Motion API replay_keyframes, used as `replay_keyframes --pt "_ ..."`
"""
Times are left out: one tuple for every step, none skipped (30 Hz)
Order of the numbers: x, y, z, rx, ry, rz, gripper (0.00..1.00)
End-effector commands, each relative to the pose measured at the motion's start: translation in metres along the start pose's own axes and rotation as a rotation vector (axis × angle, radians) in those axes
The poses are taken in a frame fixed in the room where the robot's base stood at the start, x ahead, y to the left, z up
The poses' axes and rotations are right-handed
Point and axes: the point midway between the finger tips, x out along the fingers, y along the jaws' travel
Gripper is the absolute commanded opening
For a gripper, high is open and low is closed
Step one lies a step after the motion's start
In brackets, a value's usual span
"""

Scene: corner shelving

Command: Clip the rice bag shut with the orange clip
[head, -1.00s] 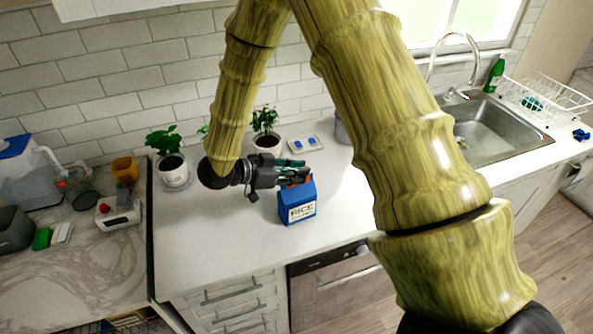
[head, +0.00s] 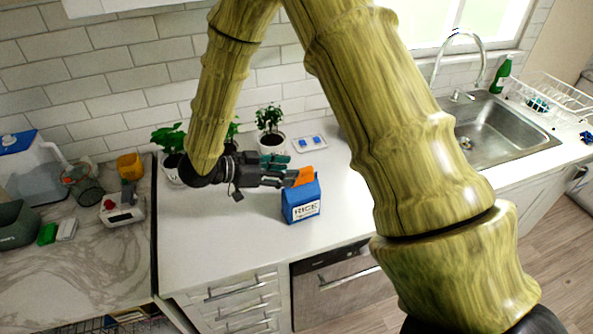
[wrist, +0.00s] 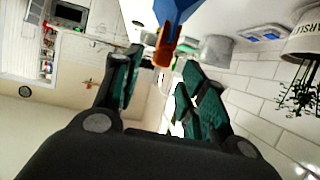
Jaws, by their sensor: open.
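The blue rice bag (head: 303,205) stands upright on the white counter, with its "RICE" label facing front. In the wrist view, the clip (wrist: 164,48) touches the blue bag (wrist: 174,10) and extends toward my gripper. My gripper (head: 286,172) is left of the clip, level with the bag's top. In the wrist view my gripper (wrist: 160,85) has its teal-padded fingers spread apart, with nothing between them; the clip lies beyond. How fully the clip grips the bag cannot be told.
Potted plants (head: 269,130) stand behind my gripper near the tiled wall. A small tray with blue items (head: 309,143) lies behind the bag. The sink (head: 495,130) is to the right. The counter in front and left of the bag is clear.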

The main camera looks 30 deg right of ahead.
Motion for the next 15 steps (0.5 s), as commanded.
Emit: replay_keyframes --pt "-0.01 0.0 0.0 0.0 0.0 -0.002 0.42" --pt "-0.016 -0.001 0.0 0.0 -0.001 -0.002 0.42" --pt "-0.023 -0.001 0.0 0.0 -0.001 -0.002 0.42" --pt "-0.028 -0.001 0.0 0.0 -0.001 -0.001 0.42" --pt "-0.032 0.0 0.0 0.0 0.0 -0.001 0.42" --pt "-0.039 0.0 0.0 0.0 0.0 -0.001 0.42" --pt "-0.043 0.0 0.0 0.0 0.0 -0.002 0.42" --pt "-0.047 0.0 0.0 0.0 0.0 -0.001 0.42" --pt "-0.051 0.0 0.0 0.0 -0.001 -0.001 0.42" --pt "-0.054 0.0 0.0 0.001 -0.001 0.0 0.42" --pt "-0.056 0.0 0.0 0.001 -0.001 0.0 0.42" --pt "-0.059 0.0 0.0 0.001 -0.001 0.0 0.42" --pt "-0.061 0.0 0.0 0.001 -0.001 0.0 0.42" --pt "-0.062 0.0 0.0 0.001 0.0 0.0 0.42" --pt "-0.064 0.0 0.0 0.001 0.0 0.0 0.42"
